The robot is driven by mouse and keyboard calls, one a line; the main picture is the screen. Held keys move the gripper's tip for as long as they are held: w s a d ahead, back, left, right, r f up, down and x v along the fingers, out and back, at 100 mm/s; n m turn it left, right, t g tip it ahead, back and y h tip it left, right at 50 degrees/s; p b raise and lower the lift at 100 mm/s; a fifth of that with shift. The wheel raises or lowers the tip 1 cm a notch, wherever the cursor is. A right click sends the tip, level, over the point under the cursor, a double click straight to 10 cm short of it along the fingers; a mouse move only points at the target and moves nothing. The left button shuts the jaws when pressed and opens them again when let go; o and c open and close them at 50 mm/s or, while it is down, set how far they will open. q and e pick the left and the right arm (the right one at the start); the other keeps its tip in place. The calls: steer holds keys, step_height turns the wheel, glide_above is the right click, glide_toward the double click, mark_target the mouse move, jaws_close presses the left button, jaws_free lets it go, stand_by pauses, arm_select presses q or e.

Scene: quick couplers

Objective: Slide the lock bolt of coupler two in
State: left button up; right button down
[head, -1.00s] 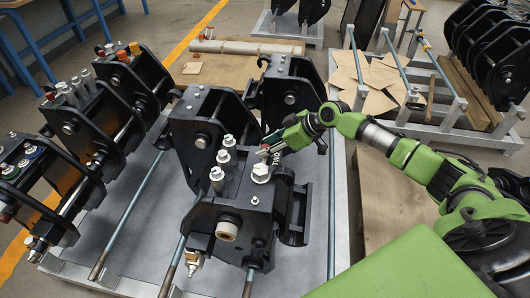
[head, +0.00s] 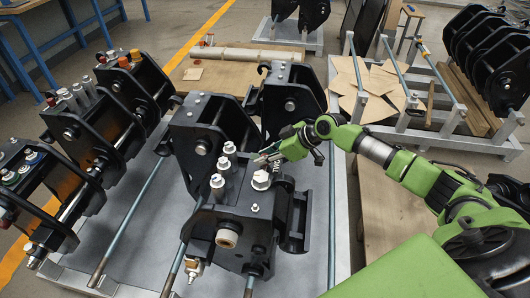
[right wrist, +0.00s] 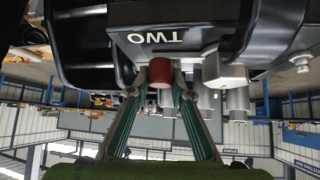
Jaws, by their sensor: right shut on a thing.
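Coupler two (head: 240,205) is a black quick coupler in the middle of the metal pallet. The upside-down word TWO shows on its face in the right wrist view (right wrist: 155,38). Its lock bolt has a red cylindrical end (right wrist: 160,72), which sticks out of the body just beside that label. My right gripper (head: 266,157) is at the coupler's upper right side. In the right wrist view its two fingers (right wrist: 161,88) are closed on either side of the red end. In the head view the red end is hard to make out. My left gripper is out of view.
White-capped pins (head: 217,182) stand close by the gripper on top of the coupler. More black couplers (head: 92,120) stand at the left of the pallet. Long steel rods (head: 140,208) run along the pallet. A rack with cardboard sheets (head: 372,85) is behind on the right.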

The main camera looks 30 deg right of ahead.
steer(key=shift+s+a+f, duration=0.1)
steer(key=shift+a, duration=0.05)
steer(key=c, duration=1.8)
jaws_free()
steer(key=shift+s, duration=0.1)
steer(key=shift+v, duration=6.1)
